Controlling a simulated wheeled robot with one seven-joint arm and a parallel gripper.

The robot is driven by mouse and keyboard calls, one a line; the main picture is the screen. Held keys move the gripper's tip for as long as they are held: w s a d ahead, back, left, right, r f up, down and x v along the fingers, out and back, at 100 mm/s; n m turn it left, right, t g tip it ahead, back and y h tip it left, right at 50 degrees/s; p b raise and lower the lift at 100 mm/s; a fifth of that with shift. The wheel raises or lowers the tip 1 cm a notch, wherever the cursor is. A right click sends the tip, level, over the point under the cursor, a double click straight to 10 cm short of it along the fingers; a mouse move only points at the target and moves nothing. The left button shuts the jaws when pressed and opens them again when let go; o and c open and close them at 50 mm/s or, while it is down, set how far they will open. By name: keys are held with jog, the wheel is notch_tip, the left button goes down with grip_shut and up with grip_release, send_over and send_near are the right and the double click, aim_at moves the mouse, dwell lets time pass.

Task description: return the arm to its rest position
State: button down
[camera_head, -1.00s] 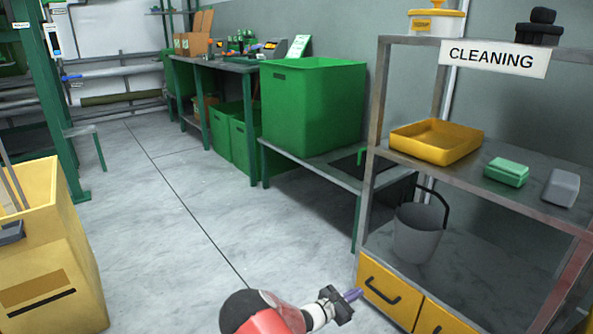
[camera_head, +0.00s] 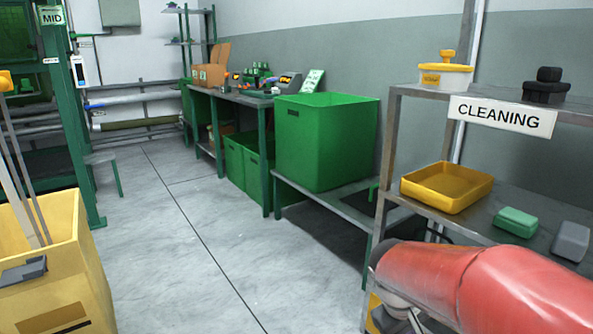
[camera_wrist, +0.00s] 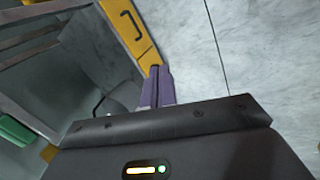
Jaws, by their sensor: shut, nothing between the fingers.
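My gripper (camera_wrist: 158,72) shows in the wrist view with its two purple fingers together and nothing between them. The fingertips are over the pale floor, beside the edge of a yellow drawer front (camera_wrist: 136,30) in the picture. In the head view my red arm fills the lower right, in front of the cleaning shelf (camera_head: 480,206). My gripper's fingers cannot be made out in that view.
The shelf holds a yellow tray (camera_head: 447,203), a green block (camera_head: 516,221) and a grey block (camera_head: 571,241). A green bin (camera_head: 326,145) stands on a low bench behind. A yellow container (camera_head: 40,285) is at left. Open floor (camera_head: 190,240) lies between.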

jog(key=s+a+r+m+t+y+p, duration=0.2)
jog(key=s+a+r+m+t+y, duration=0.2)
jog(key=s+r, duration=0.5)
jog(key=shift+s+a+r, duration=0.4)
jog(key=shift+s+a, duration=0.7)
jog(key=shift+s, duration=0.8)
